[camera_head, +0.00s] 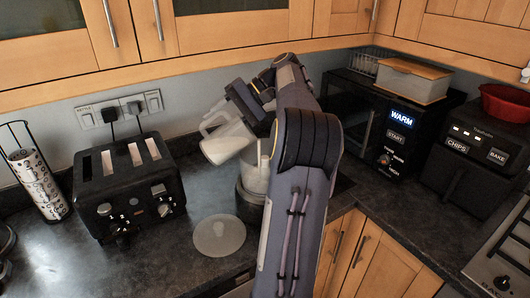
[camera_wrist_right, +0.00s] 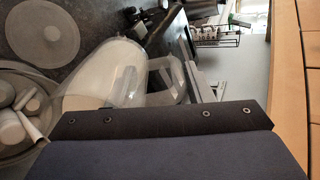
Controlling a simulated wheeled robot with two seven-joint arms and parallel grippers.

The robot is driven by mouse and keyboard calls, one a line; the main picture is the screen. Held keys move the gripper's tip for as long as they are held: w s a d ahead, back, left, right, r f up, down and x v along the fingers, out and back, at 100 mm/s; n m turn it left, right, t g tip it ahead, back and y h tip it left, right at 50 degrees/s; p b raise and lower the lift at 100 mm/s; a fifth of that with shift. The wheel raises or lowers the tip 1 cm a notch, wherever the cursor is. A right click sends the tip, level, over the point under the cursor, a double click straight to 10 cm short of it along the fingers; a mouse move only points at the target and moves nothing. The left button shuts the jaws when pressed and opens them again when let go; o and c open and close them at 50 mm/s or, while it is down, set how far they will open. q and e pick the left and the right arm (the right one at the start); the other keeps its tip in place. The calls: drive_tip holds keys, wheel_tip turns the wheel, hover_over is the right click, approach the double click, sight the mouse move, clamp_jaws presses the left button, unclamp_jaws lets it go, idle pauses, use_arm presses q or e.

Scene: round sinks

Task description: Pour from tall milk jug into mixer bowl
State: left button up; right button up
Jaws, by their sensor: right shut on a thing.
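The tall milk jug (camera_head: 226,141) is a pale, translucent jug with whitish contents, held tilted above the mixer bowl. In the right wrist view the jug (camera_wrist_right: 118,72) lies at a slant, its lower-left end beside or over the bowl. My right gripper (camera_head: 246,105) is shut on the jug, though the arm hides part of the grip. The clear mixer bowl (camera_head: 254,178) stands on a dark base, partly hidden by my right arm. In the right wrist view the bowl (camera_wrist_right: 30,150) holds several pale pieces. I cannot tell whether milk is flowing. My left gripper is not in view.
A translucent round lid (camera_head: 219,236) lies on the dark counter in front of the bowl. A microwave (camera_head: 390,135) and an air fryer (camera_head: 478,155) stand right. Wall cabinets (camera_head: 232,30) hang above.

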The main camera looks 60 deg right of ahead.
sight(200, 130)
drive_tip(key=shift+s+d+r+t+y, duration=0.2)
drive_tip(key=shift+r+t+y, duration=0.1)
drive_tip(key=shift+r+y, duration=0.1)
idle(1.3)
drive_tip(key=shift+s+d+f+t+y, duration=0.2)
drive_tip(key=shift+s+d+t+y, duration=0.2)
drive_tip(key=shift+t+y, duration=0.25)
idle(1.5)
drive_tip(key=shift+s+d+r, duration=0.1)
drive_tip(key=shift+s, duration=0.05)
idle(0.4)
